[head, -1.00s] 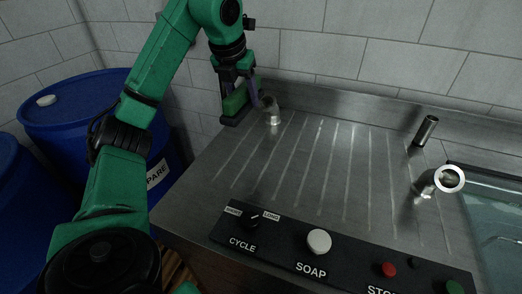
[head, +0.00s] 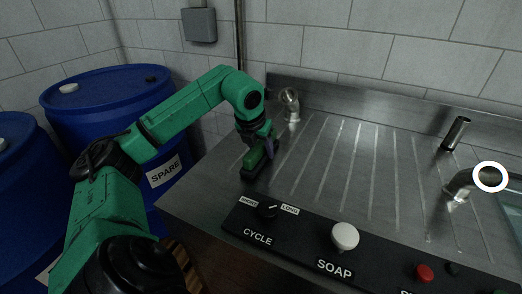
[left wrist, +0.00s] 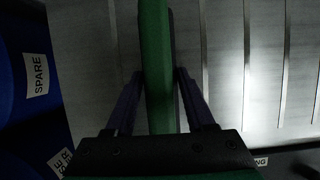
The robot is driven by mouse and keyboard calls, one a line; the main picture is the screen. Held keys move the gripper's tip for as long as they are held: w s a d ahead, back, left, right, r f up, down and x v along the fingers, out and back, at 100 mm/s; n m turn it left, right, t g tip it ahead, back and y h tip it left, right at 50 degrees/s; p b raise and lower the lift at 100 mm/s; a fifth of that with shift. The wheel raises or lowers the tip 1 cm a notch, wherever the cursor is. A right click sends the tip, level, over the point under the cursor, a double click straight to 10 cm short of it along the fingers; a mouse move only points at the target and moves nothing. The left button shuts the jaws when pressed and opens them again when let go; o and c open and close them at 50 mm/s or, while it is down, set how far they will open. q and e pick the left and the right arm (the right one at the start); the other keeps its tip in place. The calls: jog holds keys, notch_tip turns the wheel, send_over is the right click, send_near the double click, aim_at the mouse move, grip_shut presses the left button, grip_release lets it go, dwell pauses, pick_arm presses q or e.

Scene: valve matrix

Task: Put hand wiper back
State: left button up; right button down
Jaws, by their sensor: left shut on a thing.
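The hand wiper (head: 254,162) is a green bar with a black edge, held over the left end of the steel counter (head: 330,180). My left gripper (head: 266,144) is shut on it. In the left wrist view, the green wiper (left wrist: 155,50) runs upright in the picture between the two dark fingers of the left gripper (left wrist: 158,78). Whether the wiper's black edge touches the counter I cannot tell. My right gripper is out of view.
A short metal pipe (head: 290,104) stands behind the wiper; a tap (head: 462,183) stands at right by the basin. A black control panel (head: 300,243) with knobs and buttons lines the front. Blue drums (head: 110,110) stand left. The ribbed counter middle is clear.

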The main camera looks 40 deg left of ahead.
pick_arm(q)
jog(key=o, duration=1.1)
jog(key=shift+o, duration=0.4)
jog(key=shift+r, duration=0.1)
jog(key=p+v, duration=0.2)
jog(key=v, duration=1)
